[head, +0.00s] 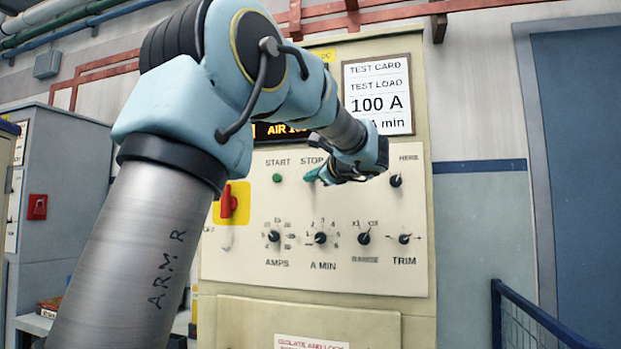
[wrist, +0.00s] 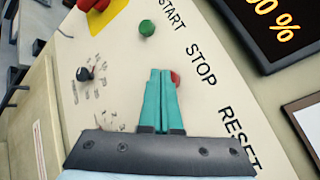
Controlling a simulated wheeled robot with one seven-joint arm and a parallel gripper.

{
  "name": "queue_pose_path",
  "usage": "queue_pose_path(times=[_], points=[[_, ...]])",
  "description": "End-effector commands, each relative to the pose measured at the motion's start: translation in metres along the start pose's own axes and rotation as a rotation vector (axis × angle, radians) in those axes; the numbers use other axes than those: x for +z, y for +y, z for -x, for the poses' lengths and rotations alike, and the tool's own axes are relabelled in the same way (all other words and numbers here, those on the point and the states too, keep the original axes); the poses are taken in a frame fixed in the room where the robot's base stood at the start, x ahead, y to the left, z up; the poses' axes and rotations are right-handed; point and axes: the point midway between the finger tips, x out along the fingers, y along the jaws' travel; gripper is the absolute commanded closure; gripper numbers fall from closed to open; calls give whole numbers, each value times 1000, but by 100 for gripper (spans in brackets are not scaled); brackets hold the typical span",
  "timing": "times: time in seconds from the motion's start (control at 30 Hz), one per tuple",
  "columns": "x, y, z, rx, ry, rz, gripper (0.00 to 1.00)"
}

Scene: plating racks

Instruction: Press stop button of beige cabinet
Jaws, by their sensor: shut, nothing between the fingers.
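The beige cabinet (head: 415,275) stands ahead with a cream control panel. Its red stop button (wrist: 175,77) shows in the wrist view below the STOP label, partly hidden by my fingers. In the head view my gripper covers the spot under that label. The green start button (head: 277,178) is to its left and also shows in the wrist view (wrist: 147,28). My gripper (head: 309,176) is shut and empty, its teal fingertips (wrist: 160,72) at the stop button, overlapping its edge. I cannot tell whether they touch it.
A red switch (head: 229,201) on a yellow plate sits at the panel's left. Several black knobs, such as the A MIN knob (head: 320,238), line the lower panel. A test card (head: 378,95) hangs above. A blue railing (head: 540,318) stands at the lower right.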

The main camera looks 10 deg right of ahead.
Motion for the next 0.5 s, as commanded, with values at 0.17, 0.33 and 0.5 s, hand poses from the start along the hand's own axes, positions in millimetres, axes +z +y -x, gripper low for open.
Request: queue_pose_path(times=[0.17, 0.33, 0.5], points=[[-1, -1, -2, 0, 0, 0, 100], [-2, -2, -3, 0, 0, 0, 100], [-3, -3, -5, 1, 0, -1, 100]])
